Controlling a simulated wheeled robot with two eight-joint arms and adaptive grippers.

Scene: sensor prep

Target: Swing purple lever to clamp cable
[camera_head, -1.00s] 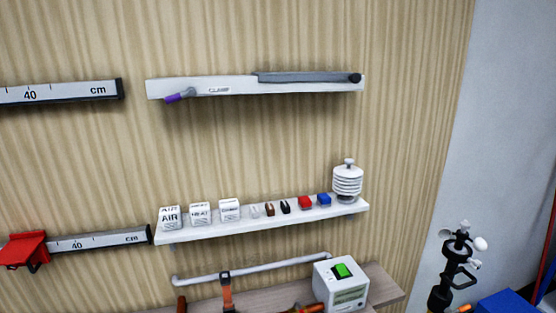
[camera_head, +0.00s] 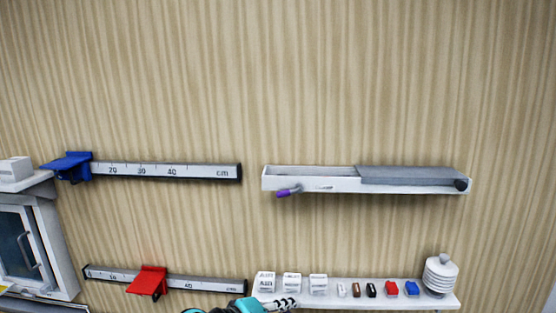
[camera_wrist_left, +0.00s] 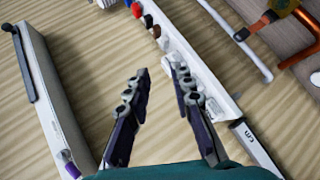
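The purple lever (camera_head: 288,192) sticks out at the left front of a long white wall-mounted box (camera_head: 330,184) with a grey sliding cover (camera_head: 412,175). In the left wrist view the purple lever (camera_wrist_left: 70,168) shows at the lower left, beside the white box (camera_wrist_left: 52,90). My left gripper (camera_head: 285,302) enters at the bottom of the head view, below the lever and in front of the small shelf. In the left wrist view my left gripper (camera_wrist_left: 157,78) has its two fingers apart with nothing between them. No cable can be made out. My right gripper is not in view.
A white shelf (camera_head: 440,300) below holds label blocks, small coloured blocks and a white ribbed sensor (camera_head: 440,274). Two rulers with a blue slider (camera_head: 70,166) and a red slider (camera_head: 148,281) are on the wall at left. The wall around the lever is clear.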

